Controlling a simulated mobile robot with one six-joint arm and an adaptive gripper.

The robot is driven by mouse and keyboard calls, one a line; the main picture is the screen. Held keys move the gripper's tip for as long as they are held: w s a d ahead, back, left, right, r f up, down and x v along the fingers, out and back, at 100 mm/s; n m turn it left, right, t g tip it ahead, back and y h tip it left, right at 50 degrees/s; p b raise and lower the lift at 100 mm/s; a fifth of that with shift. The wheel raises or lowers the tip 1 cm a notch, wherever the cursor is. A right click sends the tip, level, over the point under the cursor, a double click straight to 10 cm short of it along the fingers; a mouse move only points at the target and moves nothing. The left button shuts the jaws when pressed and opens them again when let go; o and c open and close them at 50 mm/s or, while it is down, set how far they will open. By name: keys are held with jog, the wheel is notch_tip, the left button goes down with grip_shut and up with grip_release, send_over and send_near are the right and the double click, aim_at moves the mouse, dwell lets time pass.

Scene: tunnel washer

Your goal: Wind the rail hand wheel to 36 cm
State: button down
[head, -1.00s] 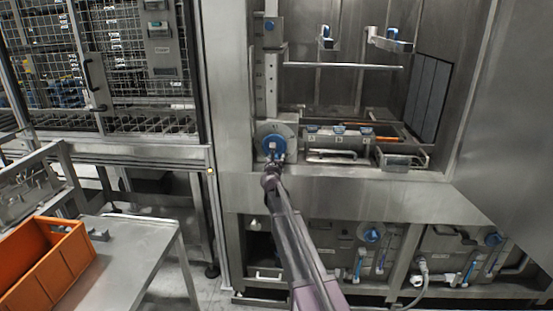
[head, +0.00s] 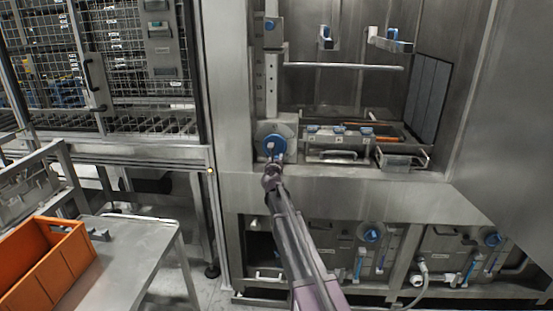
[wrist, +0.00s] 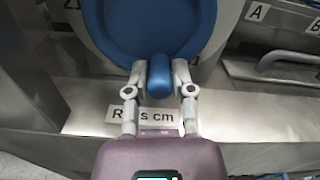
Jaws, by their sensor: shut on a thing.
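My gripper (wrist: 160,78) is shut on this handle, one finger on each side. In the head view my gripper (head: 272,158) covers the lower part of the wheel. A vertical scale plate (head: 271,88) stands above the wheel; its marks are too small to read.
A horizontal bar (head: 342,66) crosses the opening from the scale's side. Right of the wheel are a box with blue knobs (head: 338,141) and handled drawers. An orange crate (head: 45,262) stands on a steel table at the lower left. A wire-mesh cage is behind it.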

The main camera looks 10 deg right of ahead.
aim_at(283, 144)
jog(key=n, duration=0.2)
jog(key=d+r+n+p, duration=0.1)
jog(key=n, duration=0.1)
jog(key=shift+s+d+n, duration=0.15)
jog(key=shift+d+n, duration=0.05)
jog(key=shift+n, duration=0.1)
jog(key=n, duration=0.3)
jog(key=r+n+p, duration=0.1)
jog(key=shift+s+d+r, duration=0.1)
jog(key=shift+d, duration=0.3)
jog(key=n, duration=0.1)
jog(key=r+n+p, duration=0.1)
jog(key=n, duration=0.3)
jog(key=shift+d+r+p, duration=0.15)
jog(key=shift+r+p, duration=0.1)
jog(key=shift+p, duration=0.05)
jog(key=shift+r+n+p, duration=0.35)
jog(key=shift+n, duration=0.8)
jog(key=shift+r+n+p, duration=0.3)
jog(key=shift+n, duration=0.85)
jog(key=shift+c, duration=2.4)
grip_release()
jog(key=shift+a, duration=0.2)
jog(key=shift+s, duration=0.1)
